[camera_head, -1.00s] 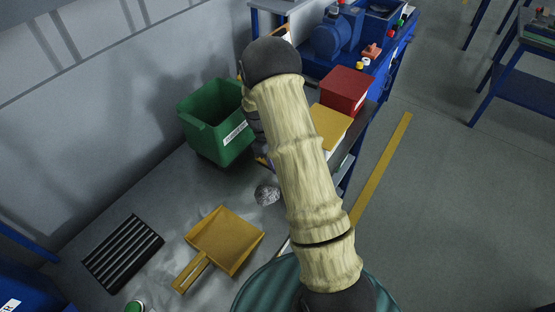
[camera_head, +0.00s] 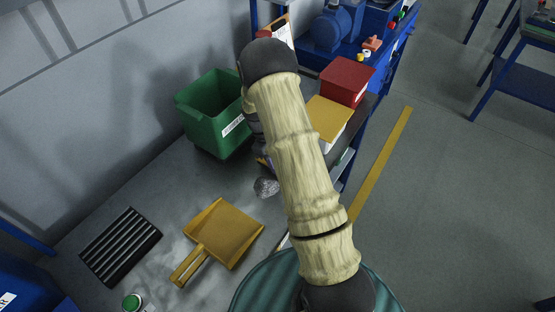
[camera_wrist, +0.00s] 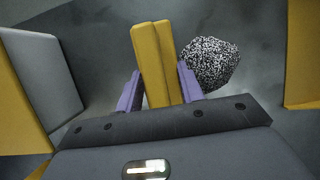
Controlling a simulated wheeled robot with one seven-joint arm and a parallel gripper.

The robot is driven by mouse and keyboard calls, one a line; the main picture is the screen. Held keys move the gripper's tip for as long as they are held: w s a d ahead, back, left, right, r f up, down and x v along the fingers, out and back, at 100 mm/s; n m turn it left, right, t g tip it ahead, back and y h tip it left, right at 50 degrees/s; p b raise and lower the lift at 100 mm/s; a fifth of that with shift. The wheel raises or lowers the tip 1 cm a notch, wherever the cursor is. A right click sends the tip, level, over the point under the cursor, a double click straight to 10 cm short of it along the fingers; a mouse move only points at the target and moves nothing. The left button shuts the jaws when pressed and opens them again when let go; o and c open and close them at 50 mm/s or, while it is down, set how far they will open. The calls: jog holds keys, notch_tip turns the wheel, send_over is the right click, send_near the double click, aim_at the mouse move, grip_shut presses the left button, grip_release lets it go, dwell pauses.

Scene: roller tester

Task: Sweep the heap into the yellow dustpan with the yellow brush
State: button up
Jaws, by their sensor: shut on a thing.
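A yellow edge at the right of the wrist view (camera_wrist: 304,50) looks like the dustpan. My gripper (camera_wrist: 160,88), with purple fingers, is shut on the yellow brush (camera_wrist: 153,50). The brush's lower end is hidden. In the head view my arm mostly hides gripper and brush.
A green bin (camera_head: 203,130) stands behind the heap near the wall. A black ribbed grate (camera_head: 120,247) lies left of the dustpan.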

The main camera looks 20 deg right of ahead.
jog(key=shift+f, duration=0.7)
jog(key=shift+s+a, duration=0.45)
jog(key=shift+a, duration=0.3)
jog(key=shift+s+a, duration=0.4)
jog(key=shift+a, duration=0.3)
jog(key=shift+s+a, duration=0.3)
jog(key=shift+s, duration=0.1)
jog(key=shift+s+a+p, duration=0.15)
jog(key=shift+s+a, duration=0.05)
jog(key=shift+a, duration=0.25)
jog(key=shift+s+a+p, duration=0.15)
jog(key=shift+s+a, duration=0.05)
jog(key=shift+a, duration=0.25)
jog(key=shift+s+a+r, duration=0.1)
jog(key=shift+s+a, duration=0.3)
jog(key=shift+s+a+p, duration=0.15)
jog(key=shift+s+a, duration=0.55)
jog(key=shift+a, duration=0.4)
jog(key=shift+s+a+p, duration=0.1)
jog(key=shift+s+a, duration=0.65)
jog(key=shift+a, duration=0.3)
jog(key=shift+s+a+p, duration=0.15)
jog(key=shift+s+a, duration=0.55)
jog(key=shift+a, duration=0.4)
jog(key=shift+r+p, duration=1.9)
jog(key=shift+r, duration=0.35)
